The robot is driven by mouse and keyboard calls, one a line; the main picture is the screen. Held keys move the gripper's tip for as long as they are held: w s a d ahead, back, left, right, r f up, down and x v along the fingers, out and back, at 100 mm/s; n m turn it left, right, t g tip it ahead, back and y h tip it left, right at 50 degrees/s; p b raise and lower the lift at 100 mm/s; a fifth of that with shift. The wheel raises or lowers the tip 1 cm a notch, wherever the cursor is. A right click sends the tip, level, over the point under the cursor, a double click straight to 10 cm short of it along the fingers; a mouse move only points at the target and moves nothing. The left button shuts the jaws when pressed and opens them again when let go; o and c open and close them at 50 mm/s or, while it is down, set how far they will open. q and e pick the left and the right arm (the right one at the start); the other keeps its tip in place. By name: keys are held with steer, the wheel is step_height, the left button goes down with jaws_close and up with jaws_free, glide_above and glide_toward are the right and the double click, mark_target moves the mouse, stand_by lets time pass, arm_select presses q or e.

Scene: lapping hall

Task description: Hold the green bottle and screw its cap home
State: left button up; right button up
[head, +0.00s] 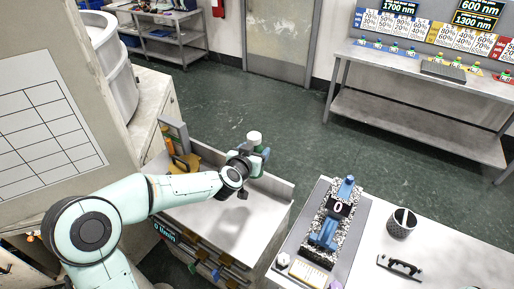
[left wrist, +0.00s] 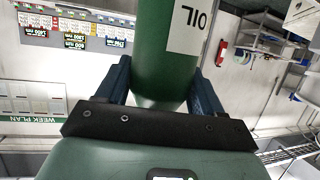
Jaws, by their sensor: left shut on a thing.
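The green bottle (left wrist: 160,50) stands between the two blue fingers of my left gripper (left wrist: 160,88) in the left wrist view. The fingers are shut on its sides, and a white label reading OIL shows on it. In the head view my left gripper (head: 257,163) is over the far right part of a grey-white worktop, and it hides most of the bottle. A white cap (head: 254,137) shows at the bottle's top; I cannot tell how far it is screwed on. The cap is outside the left wrist view. My right gripper is not in view.
The worktop (head: 215,215) has a raised rim and valves along its front. A yellow fixture (head: 184,163) stands at its back left. Green floor lies beyond.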

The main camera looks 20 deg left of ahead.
arm_select(q)
steer(key=s+d+f+m+h, duration=0.4)
steer(key=s+d+f, duration=0.2)
steer(key=d+f, duration=0.2)
steer(key=shift+s+f+g+h, duration=0.3)
steer(key=shift+s+f+h, duration=0.05)
steer(key=shift+f+h, duration=0.05)
steer(key=shift+d, duration=0.15)
steer(key=s+d+r+m+g+h, duration=0.2)
steer(key=s+d+m+h, duration=0.1)
steer(key=d, duration=0.6)
steer(key=shift+s+d+m+g+h, duration=0.2)
steer(key=shift+s+m+g+h, duration=0.15)
steer(key=shift+m+h, duration=0.55)
